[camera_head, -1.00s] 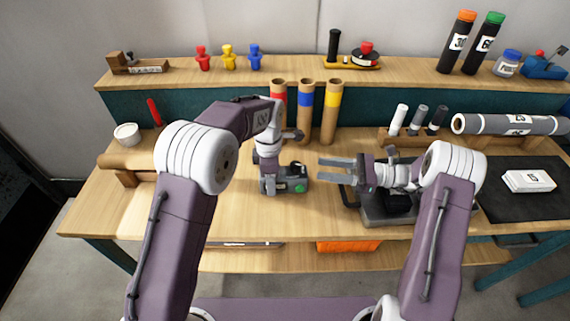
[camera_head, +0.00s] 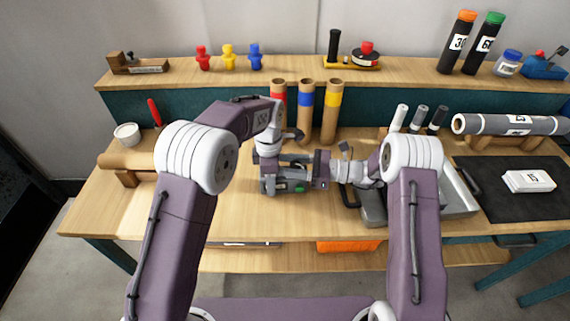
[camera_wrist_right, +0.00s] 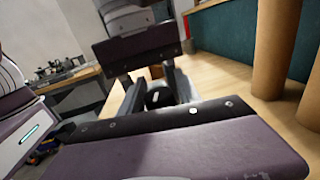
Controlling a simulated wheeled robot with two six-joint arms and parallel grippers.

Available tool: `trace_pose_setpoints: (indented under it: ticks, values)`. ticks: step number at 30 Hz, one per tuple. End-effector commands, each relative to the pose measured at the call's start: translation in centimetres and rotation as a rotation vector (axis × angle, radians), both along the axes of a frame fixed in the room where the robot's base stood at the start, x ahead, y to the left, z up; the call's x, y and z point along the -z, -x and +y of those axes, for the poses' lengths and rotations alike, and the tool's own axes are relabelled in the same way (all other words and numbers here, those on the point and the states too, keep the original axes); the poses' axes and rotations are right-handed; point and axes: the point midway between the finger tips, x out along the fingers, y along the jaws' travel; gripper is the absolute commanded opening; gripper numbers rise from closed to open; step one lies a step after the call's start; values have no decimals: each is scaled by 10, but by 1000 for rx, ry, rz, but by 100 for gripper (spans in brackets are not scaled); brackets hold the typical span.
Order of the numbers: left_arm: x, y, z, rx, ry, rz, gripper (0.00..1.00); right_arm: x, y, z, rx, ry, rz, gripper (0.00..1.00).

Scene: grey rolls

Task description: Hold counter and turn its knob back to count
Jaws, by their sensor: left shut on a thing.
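The counter (camera_head: 270,187) is a small dark grey device with a green spot, above the middle of the bench in the head view. My left gripper (camera_head: 268,176) points down and is shut on it; the arm hides part of the grip. My right gripper (camera_head: 294,171) reaches in from the right, its two fingers level with the counter. In the right wrist view, a dark round knob (camera_wrist_right: 158,97) with a pale mark lies between the spread fingers of this gripper (camera_wrist_right: 155,92). Contact with the knob cannot be made out.
A grey tray-like stand (camera_head: 372,207) is under my right forearm. Cardboard tubes with red, blue and yellow bands (camera_head: 305,115) stand just behind the counter. A black mat (camera_head: 500,200) with a white box (camera_head: 529,181) lies at right. The bench front left of centre is clear.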

Motion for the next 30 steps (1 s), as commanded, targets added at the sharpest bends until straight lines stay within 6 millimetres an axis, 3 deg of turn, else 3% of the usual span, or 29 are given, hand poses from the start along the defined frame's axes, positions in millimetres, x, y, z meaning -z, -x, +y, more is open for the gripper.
trace_pose_setpoints:
  ticks: [2, 6, 11, 21, 30]
  values:
    - [0, 0, 0, 0, 0, -1, 0, 0, 0, 0, 0, 0, 0, 40]
    - [0, 0, 0, 0, 0, -1, 0, 0, 0, 0, 0, 0, 0, 1]
    - [0, 0, 0, 0, 0, 0, 0, -1, 0, 0, 17, -2, 1, 0]
    - [0, 0, 0, 1, 0, 0, 0, -1, -7, -2, 259, -2, 2, 0]
    - [0, 0, 0, 1, 0, 0, 0, 0, -8, -3, 273, 0, 1, 0]
